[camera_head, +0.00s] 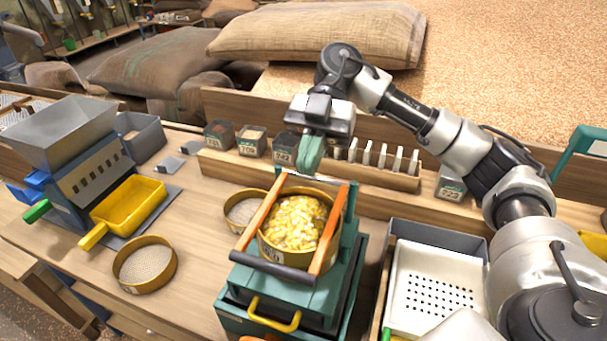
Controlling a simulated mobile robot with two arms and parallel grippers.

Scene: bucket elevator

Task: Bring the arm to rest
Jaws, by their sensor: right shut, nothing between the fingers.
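My right gripper (310,155) has green fingers and is shut and empty. It hangs in the air at the end of my right arm, which comes in from the right side. In the picture it appears just above the back of a round sieve pan (297,222) full of yellow kernels. The pan sits on a teal machine (290,290) between two orange bars, with a dark handle bar across the front. I cannot tell whether the fingers touch anything there. My left gripper does not show.
A grain mill (85,165) with a yellow tray (128,205) stands at the left. Round sieves (146,264) lie on the bench. Small labelled jars (219,135) and a wooden rack (375,170) line the back. A perforated white tray (435,285) stands at right. Sacks (320,35) lie behind.

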